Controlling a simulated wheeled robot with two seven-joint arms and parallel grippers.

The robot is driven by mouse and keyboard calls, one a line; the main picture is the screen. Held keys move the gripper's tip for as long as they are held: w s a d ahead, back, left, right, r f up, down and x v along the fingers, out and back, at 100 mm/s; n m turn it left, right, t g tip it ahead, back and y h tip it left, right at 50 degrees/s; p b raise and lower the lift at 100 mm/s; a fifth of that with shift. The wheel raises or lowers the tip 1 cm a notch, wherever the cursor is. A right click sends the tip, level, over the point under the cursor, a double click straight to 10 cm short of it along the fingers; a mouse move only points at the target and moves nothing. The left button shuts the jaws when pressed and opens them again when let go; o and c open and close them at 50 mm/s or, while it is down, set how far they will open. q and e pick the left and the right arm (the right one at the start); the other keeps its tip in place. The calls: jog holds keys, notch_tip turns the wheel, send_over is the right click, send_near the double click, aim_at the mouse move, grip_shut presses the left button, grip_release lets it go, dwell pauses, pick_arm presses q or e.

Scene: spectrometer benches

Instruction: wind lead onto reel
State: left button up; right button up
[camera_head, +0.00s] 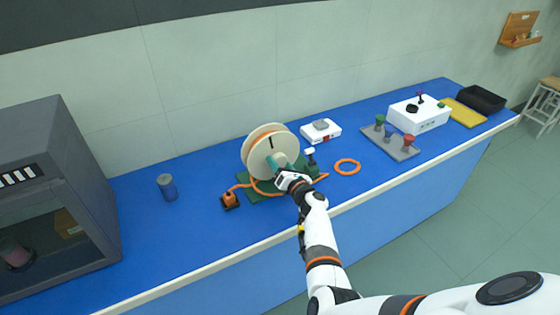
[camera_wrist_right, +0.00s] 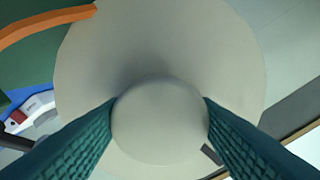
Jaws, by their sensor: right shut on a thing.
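The reel (camera_head: 258,150) is a pale cream spool standing upright on a green base (camera_head: 250,192), with some orange lead (camera_head: 262,133) showing between its flanges. The orange lead also runs along the base to an orange plug block (camera_head: 230,200) at the left. My right gripper (camera_head: 280,172) is at the reel's front face, shut on the reel's pale round knob. In the right wrist view the knob (camera_wrist_right: 160,120) sits between the two teal fingers, in front of the reel's flange (camera_wrist_right: 160,45). My left gripper is not in view.
A loose orange ring (camera_head: 347,167) lies right of the reel. A white device (camera_head: 320,131) stands behind it. A grey plate (camera_head: 392,144) with coloured knobs and a white box (camera_head: 420,114) are farther right. A blue-grey cylinder (camera_head: 167,187) and a dark cabinet (camera_head: 60,190) stand left.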

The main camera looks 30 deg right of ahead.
jog(key=shift+a+m+p, duration=0.1)
jog(key=shift+m+p, duration=0.35)
jog(key=shift+m, duration=0.65)
jog(key=o, duration=1.4)
jog(key=shift+s, duration=0.1)
jog(key=shift+s, duration=0.3)
jog(key=s+p, duration=0.1)
jog(key=s, duration=1)
jog(key=shift+s+d, duration=0.1)
jog(key=shift+d, duration=0.1)
